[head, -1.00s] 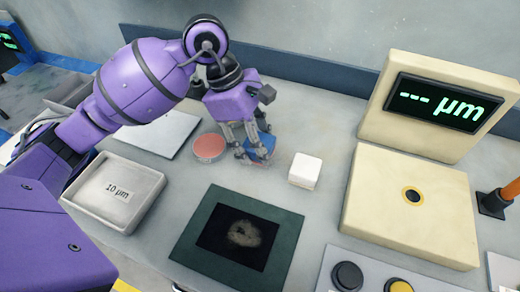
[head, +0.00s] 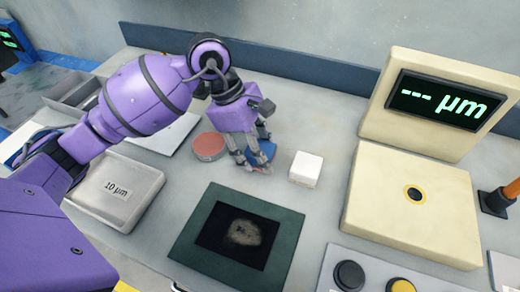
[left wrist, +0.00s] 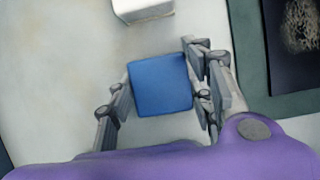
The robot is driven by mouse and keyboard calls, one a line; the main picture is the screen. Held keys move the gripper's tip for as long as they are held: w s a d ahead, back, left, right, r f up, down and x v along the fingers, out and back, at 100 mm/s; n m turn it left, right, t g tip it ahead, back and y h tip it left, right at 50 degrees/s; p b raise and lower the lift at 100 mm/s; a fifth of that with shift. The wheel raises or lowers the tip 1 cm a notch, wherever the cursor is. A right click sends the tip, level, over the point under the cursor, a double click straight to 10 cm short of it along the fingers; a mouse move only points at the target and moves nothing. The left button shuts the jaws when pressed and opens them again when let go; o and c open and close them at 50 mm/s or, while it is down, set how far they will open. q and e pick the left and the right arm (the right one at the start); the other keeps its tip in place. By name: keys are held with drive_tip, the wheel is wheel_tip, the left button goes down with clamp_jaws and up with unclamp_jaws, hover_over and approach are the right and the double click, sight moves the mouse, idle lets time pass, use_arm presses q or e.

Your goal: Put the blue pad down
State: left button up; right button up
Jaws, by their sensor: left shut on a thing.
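The blue pad (head: 265,150) is a small square block, partly hidden behind the fingers of my left gripper (head: 252,160) in the head view. In the left wrist view the blue pad (left wrist: 160,86) shows its flat top between the two fingers, one on each side. My left gripper is shut on it, low over the grey bench. I cannot tell whether the pad touches the bench. My right gripper is not in view.
A round red pad (head: 208,146) lies left of the gripper and a white block (head: 306,167) right of it. A dark green framed mat (head: 195,225) lies in front. A "10 µm" tray (head: 150,178) is at left, a cream gauge (head: 440,205) at right.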

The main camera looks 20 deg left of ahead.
use_arm(q)
drive_tip(key=o, duration=1.1)
drive_tip(key=shift+s+f, duration=0.3)
drive_tip(key=shift+f, duration=0.35)
drive_tip(key=shift+c, duration=0.2)
drive_tip(key=shift+o, duration=1.2)
drive_tip(key=shift+w, duration=0.1)
drive_tip(key=shift+o, duration=0.2)
drive_tip(key=shift+w, duration=0.15)
drive_tip(key=shift+r, duration=0.1)
drive_tip(key=shift+r+p, duration=0.35)
drive_tip(key=shift+r, duration=0.15)
drive_tip(key=v, duration=1.2)
drive_tip(key=shift+r, duration=0.25)
drive_tip(key=shift+w, duration=0.1)
